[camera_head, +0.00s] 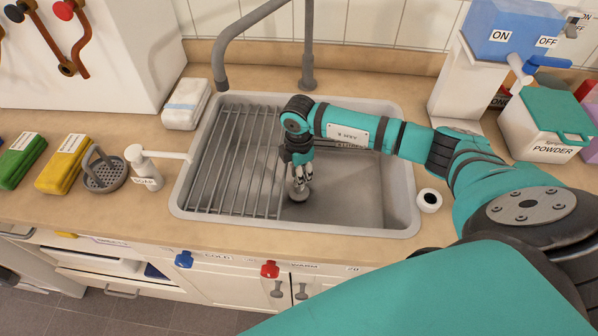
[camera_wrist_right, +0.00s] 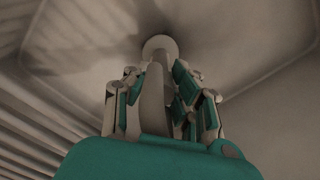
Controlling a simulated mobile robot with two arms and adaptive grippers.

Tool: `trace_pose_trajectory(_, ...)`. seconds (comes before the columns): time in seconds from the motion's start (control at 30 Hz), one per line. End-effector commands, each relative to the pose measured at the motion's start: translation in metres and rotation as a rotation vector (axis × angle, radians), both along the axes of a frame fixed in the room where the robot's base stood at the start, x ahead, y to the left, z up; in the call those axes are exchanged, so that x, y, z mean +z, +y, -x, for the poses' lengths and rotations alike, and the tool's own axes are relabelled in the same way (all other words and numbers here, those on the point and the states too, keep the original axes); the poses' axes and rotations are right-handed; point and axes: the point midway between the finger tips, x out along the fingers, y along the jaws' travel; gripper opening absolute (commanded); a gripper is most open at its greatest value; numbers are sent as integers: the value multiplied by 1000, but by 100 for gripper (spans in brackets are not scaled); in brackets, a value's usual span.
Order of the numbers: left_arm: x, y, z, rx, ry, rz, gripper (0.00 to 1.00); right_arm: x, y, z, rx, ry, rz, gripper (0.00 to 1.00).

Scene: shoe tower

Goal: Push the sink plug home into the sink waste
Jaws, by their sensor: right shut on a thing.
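The grey metal sink (camera_head: 405,200) is set in the beige worktop, with a wire drainer rack (camera_head: 225,150) over its left part. My right gripper (camera_head: 299,178) reaches down into the basin beside the rack and is shut on the sink plug (camera_head: 299,192), a small grey piece low in the basin. In the right wrist view the plug (camera_wrist_right: 153,95) stands between the fingers, with a round pale end (camera_wrist_right: 159,44) beyond the fingertips against the basin floor. The sink waste is hidden, so I cannot tell how far the plug is seated. My left gripper is out of view.
A grey tap (camera_head: 308,60) rises behind the sink. On the left are a soap dispenser (camera_head: 146,170), a round strainer (camera_head: 103,172) and yellow (camera_head: 62,165) and green (camera_head: 22,160) sponges. A white roll (camera_head: 429,200) stands right of the sink, and a powder box (camera_head: 545,140) further right.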

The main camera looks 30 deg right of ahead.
Motion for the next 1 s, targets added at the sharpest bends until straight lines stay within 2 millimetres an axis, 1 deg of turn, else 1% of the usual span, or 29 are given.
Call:
trace_pose_trajectory(0.67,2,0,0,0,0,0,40,0,0,0,0,0,0,0)
trace_pose_trajectory(1.0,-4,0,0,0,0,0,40,-7,0,0,0,0,-1,0)
